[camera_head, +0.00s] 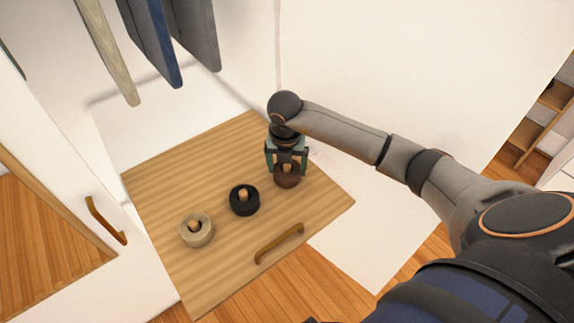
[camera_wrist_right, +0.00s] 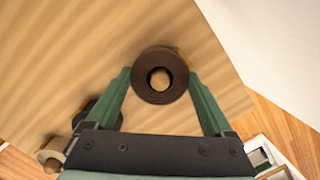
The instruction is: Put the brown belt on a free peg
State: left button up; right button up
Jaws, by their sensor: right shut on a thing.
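The brown belt (camera_head: 287,180) is a dark coiled roll at the right end of a row on the wooden board (camera_head: 165,180). My right gripper (camera_head: 287,165) points down over it, with its green fingers shut on its two sides. In the right wrist view the brown belt (camera_wrist_right: 141,84) lies between the fingertips (camera_wrist_right: 160,80). A light wooden peg end (camera_wrist_right: 160,78) shows in its centre hole, so the roll appears to be around a peg. Whether it rests on the board is hard to tell. My left gripper is out of view.
A black roll (camera_head: 244,208) and a beige roll (camera_head: 197,241) sit around pegs on the board to the left. The board has a brass handle (camera_head: 280,243) at its front. Hanging clothes (camera_head: 150,40) are above at the upper left. No bare peg shows.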

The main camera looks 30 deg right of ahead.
jog(key=o, duration=1.2)
jog(key=shift+o, duration=0.2)
